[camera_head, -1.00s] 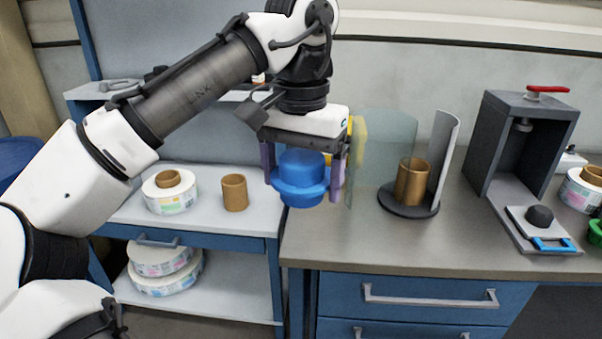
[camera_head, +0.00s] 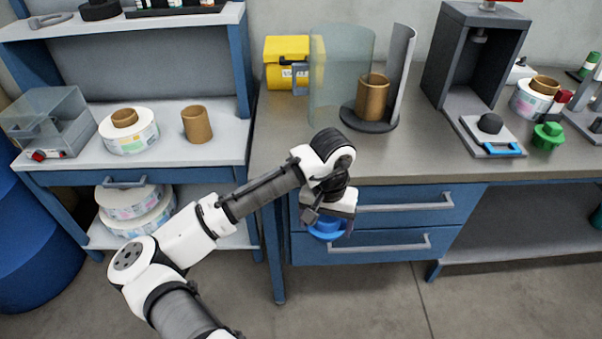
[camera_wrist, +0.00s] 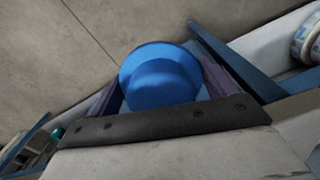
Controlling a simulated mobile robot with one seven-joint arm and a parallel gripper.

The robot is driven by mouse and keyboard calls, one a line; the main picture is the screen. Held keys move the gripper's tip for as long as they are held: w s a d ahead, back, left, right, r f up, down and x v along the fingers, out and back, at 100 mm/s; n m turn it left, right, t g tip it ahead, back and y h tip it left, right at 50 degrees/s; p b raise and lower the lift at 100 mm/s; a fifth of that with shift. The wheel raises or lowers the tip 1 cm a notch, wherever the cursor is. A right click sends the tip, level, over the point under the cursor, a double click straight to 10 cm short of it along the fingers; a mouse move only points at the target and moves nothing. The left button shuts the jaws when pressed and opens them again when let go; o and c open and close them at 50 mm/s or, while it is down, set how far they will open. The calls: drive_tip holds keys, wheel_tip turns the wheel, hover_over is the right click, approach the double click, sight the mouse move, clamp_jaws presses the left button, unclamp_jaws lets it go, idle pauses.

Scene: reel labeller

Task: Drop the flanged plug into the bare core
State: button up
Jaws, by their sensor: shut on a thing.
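The blue flanged plug (camera_head: 326,229) is held in my gripper (camera_head: 329,233), low in front of the bench drawers. In the wrist view the plug (camera_wrist: 160,75) sits between the two purple fingers, its round flange and raised middle showing. A bare brown core (camera_head: 196,124) stands upright on the left shelf unit, well up and left of my gripper. Its inside is dark and looks empty.
A label roll (camera_head: 129,132) with a core lies beside the bare core. A grey press (camera_head: 470,75) and a green flanged plug (camera_head: 548,136) are farther right.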

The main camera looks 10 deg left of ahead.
drive_tip(key=w+d+f, duration=0.2)
drive_tip(key=d+f, duration=0.1)
drive_tip(key=f, duration=0.7)
drive_tip(key=w+d+f, duration=0.2)
drive_tip(key=d+f, duration=0.1)
drive_tip(key=f, duration=0.7)
drive_tip(key=shift+d+f, duration=0.25)
drive_tip(key=shift+d, duration=0.15)
